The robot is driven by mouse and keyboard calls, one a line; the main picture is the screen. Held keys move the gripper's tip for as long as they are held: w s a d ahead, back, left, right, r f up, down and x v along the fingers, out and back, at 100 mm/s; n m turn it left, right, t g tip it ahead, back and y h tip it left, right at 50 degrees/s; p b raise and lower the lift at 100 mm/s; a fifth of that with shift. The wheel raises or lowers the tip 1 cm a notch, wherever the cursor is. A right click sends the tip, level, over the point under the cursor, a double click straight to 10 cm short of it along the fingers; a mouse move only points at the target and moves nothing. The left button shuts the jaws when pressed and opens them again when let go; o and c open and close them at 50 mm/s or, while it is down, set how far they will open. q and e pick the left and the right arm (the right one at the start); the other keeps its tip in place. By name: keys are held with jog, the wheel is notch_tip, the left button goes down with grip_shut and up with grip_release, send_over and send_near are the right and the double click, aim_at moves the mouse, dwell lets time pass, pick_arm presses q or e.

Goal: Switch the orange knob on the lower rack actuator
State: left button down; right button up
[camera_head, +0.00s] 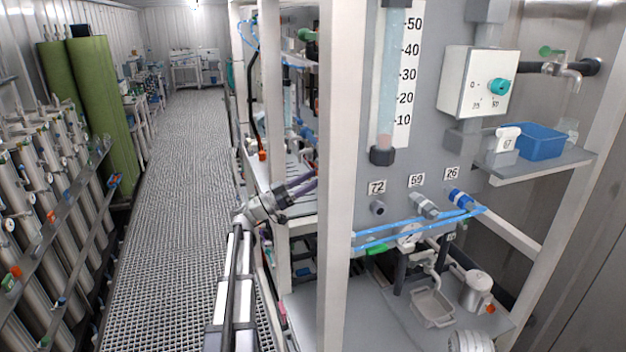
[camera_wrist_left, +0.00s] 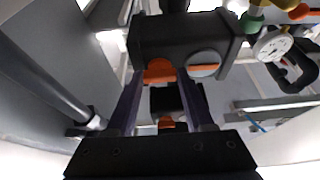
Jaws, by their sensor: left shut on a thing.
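In the left wrist view, an orange knob (camera_wrist_left: 159,71) sits on the face of a dark box-shaped actuator (camera_wrist_left: 150,40). My left gripper (camera_wrist_left: 160,82) has its two dark fingers on either side of this knob, shut on it. A round grey part with an orange bar (camera_wrist_left: 203,65) is on the same actuator, right of the fingers. In the head view, my left gripper (camera_head: 308,183) reaches rightward into the rack; its tips are at the white post, and the knob cannot be made out there. My right gripper is not in view.
A white rack post (camera_head: 340,120) stands just right of my left gripper. A round gauge (camera_wrist_left: 272,44) and pipework are right of the actuator in the wrist view. Blue tubing (camera_head: 420,225) crosses the panel front. The grated aisle floor (camera_head: 185,150) is clear.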

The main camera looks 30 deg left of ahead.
pick_arm(q)
jog(key=shift+n, duration=0.4)
jog(key=shift+s+d+r+n+t+y+p, duration=0.15)
jog(key=shift+n+y+p, duration=1.2)
jog(key=shift+n, duration=1.95)
jog(key=shift+r+n+t+y+p, duration=0.1)
jog(key=shift+n+y+p, duration=1.25)
jog(key=shift+n, duration=1.95)
jog(key=shift+s+d+r+n+t+y+p, duration=0.15)
jog(key=shift+n+y+p, duration=1.2)
jog(key=shift+n, duration=1.95)
jog(key=shift+y, duration=0.25)
jog(key=shift+c, duration=1.4)
grip_release()
jog(key=v, duration=0.7)
jog(key=shift+s+a+b, duration=0.2)
jog(key=shift+s+b, duration=0.2)
jog(key=shift+b, duration=0.05)
